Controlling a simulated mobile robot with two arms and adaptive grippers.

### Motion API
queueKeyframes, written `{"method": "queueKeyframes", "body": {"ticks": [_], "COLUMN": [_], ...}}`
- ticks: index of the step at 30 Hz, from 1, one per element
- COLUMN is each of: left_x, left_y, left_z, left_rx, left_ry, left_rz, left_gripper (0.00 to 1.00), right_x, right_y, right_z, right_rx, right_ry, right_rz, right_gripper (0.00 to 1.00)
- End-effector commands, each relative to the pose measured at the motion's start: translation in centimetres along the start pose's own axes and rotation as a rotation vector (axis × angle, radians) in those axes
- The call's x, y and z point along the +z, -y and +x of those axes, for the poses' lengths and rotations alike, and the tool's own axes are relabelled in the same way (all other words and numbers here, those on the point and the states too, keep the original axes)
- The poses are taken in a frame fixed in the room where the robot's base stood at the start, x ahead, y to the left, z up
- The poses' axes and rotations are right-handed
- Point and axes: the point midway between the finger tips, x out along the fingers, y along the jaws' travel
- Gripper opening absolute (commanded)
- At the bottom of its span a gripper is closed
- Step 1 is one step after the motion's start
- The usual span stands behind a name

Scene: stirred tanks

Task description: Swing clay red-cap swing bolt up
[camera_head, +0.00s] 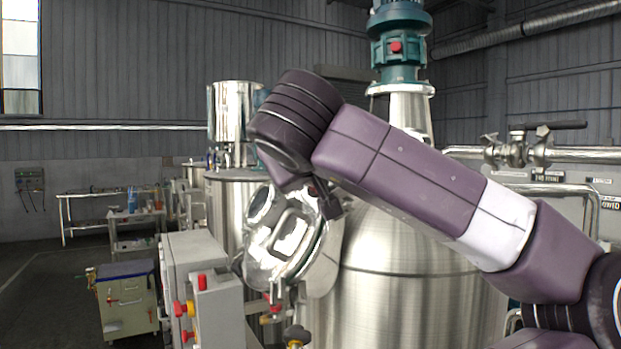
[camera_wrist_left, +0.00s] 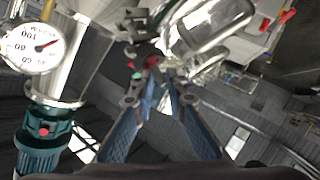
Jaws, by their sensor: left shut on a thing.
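In the left wrist view, my left gripper (camera_wrist_left: 157,84) has its blue fingers closed in on a small red-capped part, which looks like the red-cap swing bolt (camera_wrist_left: 152,62). The bolt is small and partly hidden by the fingertips, so I cannot tell its exact tilt. A small green part sits beside the fingertips. The shiny round manway (camera_head: 285,240) is on the tank's side in the head view. One of my purple arms reaches across from the right, its wrist in front of the manway's upper edge; its fingertips are not clear there. My right gripper is not seen.
The large steel tank (camera_head: 405,285) stands behind the arm, with a teal motor (camera_head: 400,50) on top. A grey control box (camera_head: 200,280) with red and yellow buttons stands close to the left. A pressure gauge (camera_wrist_left: 32,45) shows in the left wrist view. Floor at far left is open.

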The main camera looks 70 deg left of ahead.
Motion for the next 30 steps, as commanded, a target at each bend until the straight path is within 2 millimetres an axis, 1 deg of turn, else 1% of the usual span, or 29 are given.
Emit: {"method": "queueKeyframes", "body": {"ticks": [1,7,8,10,11,26,29,30], "left_x": [0.0,0.1,0.1,0.1,0.1,0.2,0.2,0.1], "left_y": [0.7,0.7,0.7,0.7,0.7,0.5,0.4,0.4], "left_z": [0.2,0.2,0.2,0.2,0.2,0.1,-0.4,-0.9], "left_rx": [-0.017,-0.018,-0.018,-0.018,-0.017,-0.012,-0.012,-0.01], "left_ry": [0.0,0.0,0.0,0.001,0.001,0.004,0.004,0.002], "left_rz": [-0.005,-0.006,-0.006,-0.006,-0.005,-0.003,-0.003,-0.003], "left_gripper": [0.0,0.0,0.16,0.24,0.25,0.25,0.25,0.25], "right_x": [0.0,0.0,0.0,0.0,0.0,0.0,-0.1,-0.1], "right_y": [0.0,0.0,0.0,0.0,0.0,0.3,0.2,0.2], "right_z": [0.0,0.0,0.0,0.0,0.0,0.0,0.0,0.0], "right_rx": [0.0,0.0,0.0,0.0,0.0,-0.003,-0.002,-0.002], "right_ry": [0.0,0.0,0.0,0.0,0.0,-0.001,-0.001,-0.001], "right_rz": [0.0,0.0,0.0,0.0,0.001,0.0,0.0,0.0], "right_gripper": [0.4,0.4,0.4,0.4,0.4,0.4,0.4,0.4]}}
